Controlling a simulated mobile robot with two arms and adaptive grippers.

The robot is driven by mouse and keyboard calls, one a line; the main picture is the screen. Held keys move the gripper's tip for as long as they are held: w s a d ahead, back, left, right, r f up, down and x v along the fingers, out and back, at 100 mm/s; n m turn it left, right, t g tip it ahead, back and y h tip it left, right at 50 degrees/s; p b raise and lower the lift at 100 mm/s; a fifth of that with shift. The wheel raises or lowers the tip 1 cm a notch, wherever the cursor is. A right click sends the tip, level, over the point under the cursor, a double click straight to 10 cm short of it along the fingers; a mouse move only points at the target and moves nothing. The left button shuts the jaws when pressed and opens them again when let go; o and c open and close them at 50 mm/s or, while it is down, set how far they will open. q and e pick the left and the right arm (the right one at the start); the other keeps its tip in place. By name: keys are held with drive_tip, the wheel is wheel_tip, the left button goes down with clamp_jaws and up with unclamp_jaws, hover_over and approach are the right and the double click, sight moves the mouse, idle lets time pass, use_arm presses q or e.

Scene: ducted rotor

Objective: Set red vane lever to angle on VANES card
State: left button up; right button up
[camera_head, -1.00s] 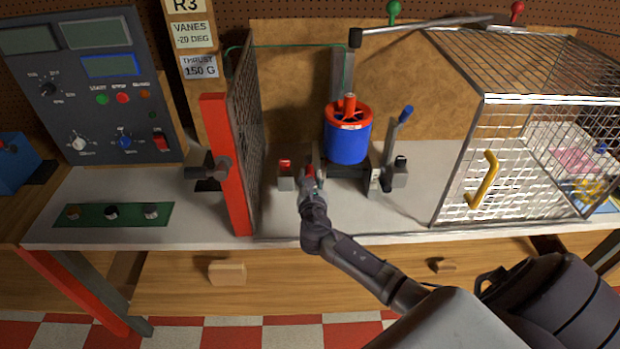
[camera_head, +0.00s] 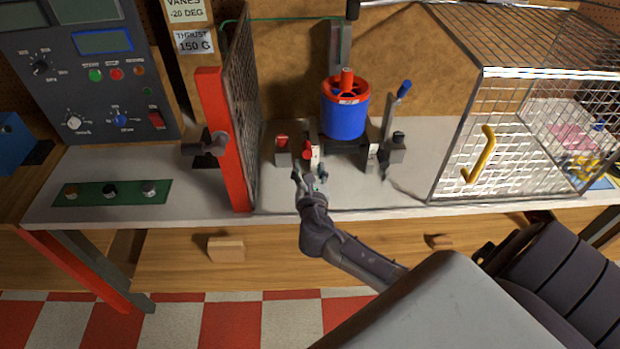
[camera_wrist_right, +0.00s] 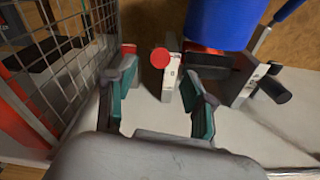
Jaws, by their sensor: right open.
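The red vane lever (camera_head: 313,150) points toward me beside a white scale plate, below and left of the blue rotor duct (camera_head: 344,118). In the right wrist view its round red end (camera_wrist_right: 160,58) shows between the fingers, just beyond the tips. My right gripper (camera_head: 309,177) is open and empty, close in front of the lever; its teal-padded fingers (camera_wrist_right: 160,82) stand apart on either side. The VANES card (camera_head: 186,12) reads -20 DEG. The scale markings are too small to read.
A red-topped clamp knob (camera_head: 282,141) stands just left of the lever. A blue-tipped lever (camera_head: 403,91) stands right of the duct. A red-edged mesh screen (camera_head: 224,140) is at left, a wire cage (camera_head: 500,140) at right. Free bench lies before the duct.

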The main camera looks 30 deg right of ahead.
drive_tip(key=shift+v, duration=2.3)
